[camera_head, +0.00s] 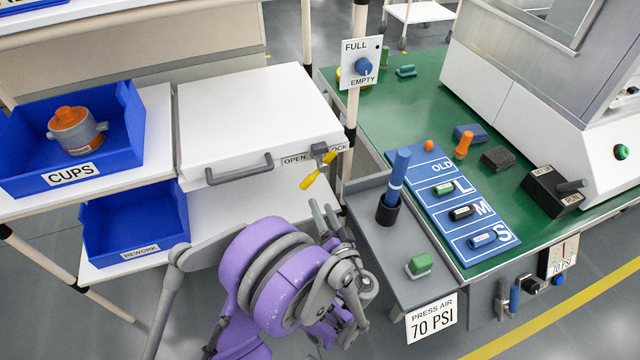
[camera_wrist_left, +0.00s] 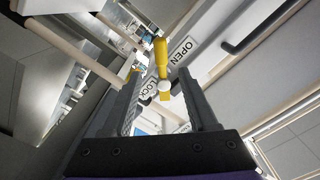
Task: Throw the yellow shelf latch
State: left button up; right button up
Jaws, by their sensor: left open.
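The yellow shelf latch (camera_head: 314,174) is on the front of the white shelf box, between the OPEN (camera_head: 295,160) and LOCK (camera_head: 338,148) labels. Its long handle slants down and left from its pivot, on the OPEN side. In the left wrist view the latch (camera_wrist_left: 160,55) shows beyond and between the fingers, with OPEN to its right and LOCK at its lower left. My left gripper (camera_head: 323,208) is open and empty, just below the handle in the head view, apparently not touching it. My right gripper is out of view.
A grey drawer handle (camera_head: 240,170) is left of the latch. A post with the FULL/EMPTY knob panel (camera_head: 361,62) rises at its right. A grey side table (camera_head: 392,240) holds a blue-handled tool (camera_head: 398,175) in a black cup. Blue bins (camera_head: 125,175) stand at left.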

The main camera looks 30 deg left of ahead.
aim_at(310, 184)
pick_arm(q)
jog(key=x, duration=1)
jog(key=shift+a+b, duration=0.35)
jog(key=shift+b, duration=0.05)
grip_shut()
dwell(0.9)
